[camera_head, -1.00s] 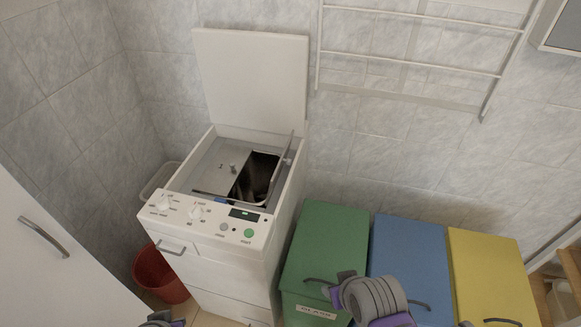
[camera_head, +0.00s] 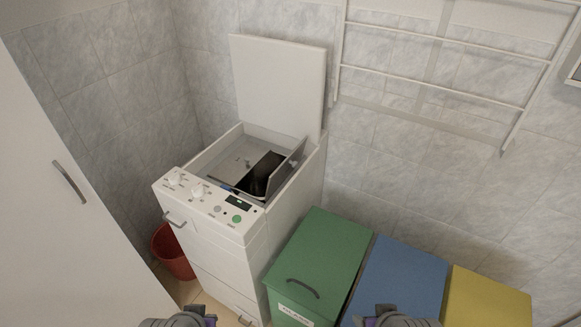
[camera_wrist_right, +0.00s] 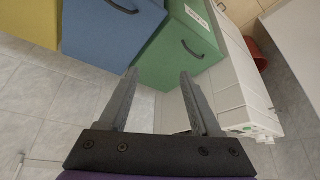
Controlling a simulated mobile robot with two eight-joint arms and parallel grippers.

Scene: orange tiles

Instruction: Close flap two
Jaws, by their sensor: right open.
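The white top-loading washing machine (camera_head: 212,215) stands in the corner with its outer lid (camera_head: 278,85) raised upright. Its top opening shows a metal drum area with a dark opening (camera_head: 260,175). A grey flap (camera_head: 288,166) stands tilted up along the right side of that opening; I cannot tell which numbered flap it is. My right gripper (camera_wrist_right: 157,82) is open and empty in the wrist view, apart from the machine (camera_wrist_right: 245,85), which shows to its right. My left gripper is not seen; only grey and purple arm parts show at the head view's bottom edge.
Green (camera_head: 322,252), blue (camera_head: 402,277) and yellow (camera_head: 485,300) bins stand right of the machine. A white wall rack (camera_head: 440,90) hangs above them. A red bucket (camera_head: 172,255) is at the machine's left. A white cabinet door (camera_head: 60,220) fills the left.

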